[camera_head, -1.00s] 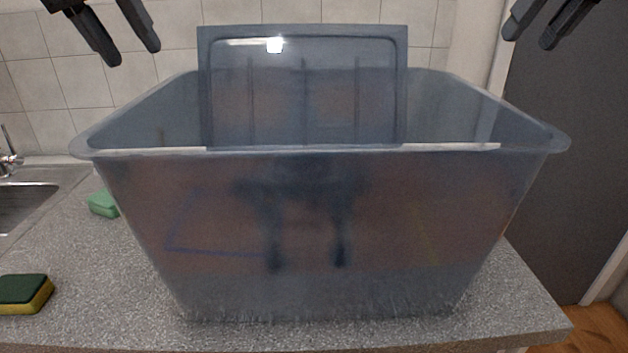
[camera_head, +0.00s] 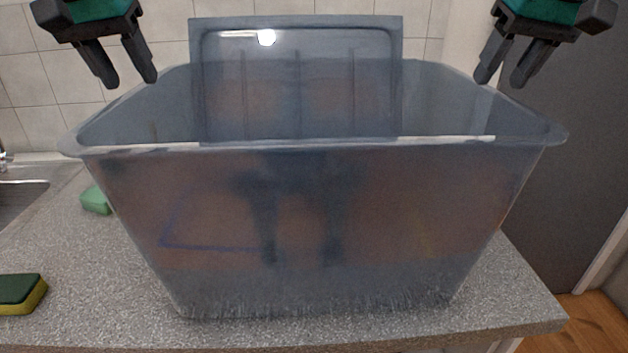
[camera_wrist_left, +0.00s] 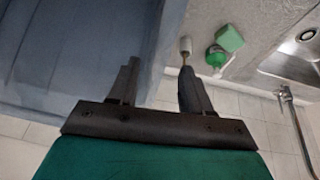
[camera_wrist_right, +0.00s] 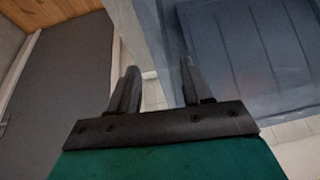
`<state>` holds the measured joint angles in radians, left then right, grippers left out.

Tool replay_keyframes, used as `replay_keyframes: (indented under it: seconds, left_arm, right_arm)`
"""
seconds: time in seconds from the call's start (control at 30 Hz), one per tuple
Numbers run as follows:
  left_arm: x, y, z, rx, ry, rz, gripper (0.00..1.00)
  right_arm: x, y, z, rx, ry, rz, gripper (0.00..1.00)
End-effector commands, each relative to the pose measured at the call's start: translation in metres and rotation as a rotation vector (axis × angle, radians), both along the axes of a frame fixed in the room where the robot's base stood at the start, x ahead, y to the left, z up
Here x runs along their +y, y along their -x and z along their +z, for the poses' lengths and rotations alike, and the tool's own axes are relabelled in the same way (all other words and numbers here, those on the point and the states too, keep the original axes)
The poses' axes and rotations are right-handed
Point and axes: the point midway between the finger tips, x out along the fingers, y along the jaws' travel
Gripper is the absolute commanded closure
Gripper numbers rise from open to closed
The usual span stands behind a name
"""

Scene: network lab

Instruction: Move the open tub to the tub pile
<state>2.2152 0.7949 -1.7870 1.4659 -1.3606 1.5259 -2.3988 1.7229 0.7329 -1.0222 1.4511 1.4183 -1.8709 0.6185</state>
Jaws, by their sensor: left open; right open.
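The open tub (camera_head: 310,220), large, translucent and blue-grey, stands upright on the grey countertop. A flat blue-grey lid or panel (camera_head: 296,80) stands upright in or behind the tub; I cannot tell which. My left gripper (camera_head: 126,82) is open and empty above the tub's left rim. My right gripper (camera_head: 502,80) is open and empty above the right rim. In the right wrist view the tub's side (camera_wrist_right: 205,50) shows beside and between the fingers. Neither gripper visibly holds the rim. No tub pile shows clearly.
A yellow-green sponge (camera_head: 22,293) lies at the counter's left front, and a green sponge (camera_head: 96,200) lies left of the tub. A sink (camera_head: 20,190) is at the far left. The counter's right edge (camera_head: 550,312) is close to the tub, with wooden floor beyond.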

Motion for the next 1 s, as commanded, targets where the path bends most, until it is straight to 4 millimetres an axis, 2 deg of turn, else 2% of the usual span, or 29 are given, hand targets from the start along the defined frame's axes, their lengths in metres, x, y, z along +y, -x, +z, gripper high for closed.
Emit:
replay_keyframes:
  seconds: [0.1,0.3,0.5,0.77,1.0]
  left_arm:
    - [-0.001,-0.009,-0.022,0.002,-0.001,0.000,0.51]
    - [-0.002,-0.019,-0.046,0.001,-0.001,0.000,0.51]
    - [-0.003,-0.023,-0.055,-0.001,0.000,0.000,0.51]
    - [-0.003,-0.024,-0.056,-0.001,0.000,0.000,0.51]
    - [-0.003,-0.023,-0.056,-0.001,0.000,0.001,0.72]
  right_arm:
    - [0.002,-0.008,-0.022,0.003,0.002,-0.001,0.51]
    - [0.005,-0.019,-0.046,0.001,0.000,0.000,0.51]
    - [0.006,-0.023,-0.056,0.000,0.000,0.000,0.51]
    - [0.006,-0.023,-0.057,0.000,0.000,0.000,0.51]
    - [0.006,-0.023,-0.056,0.000,0.000,0.000,0.72]
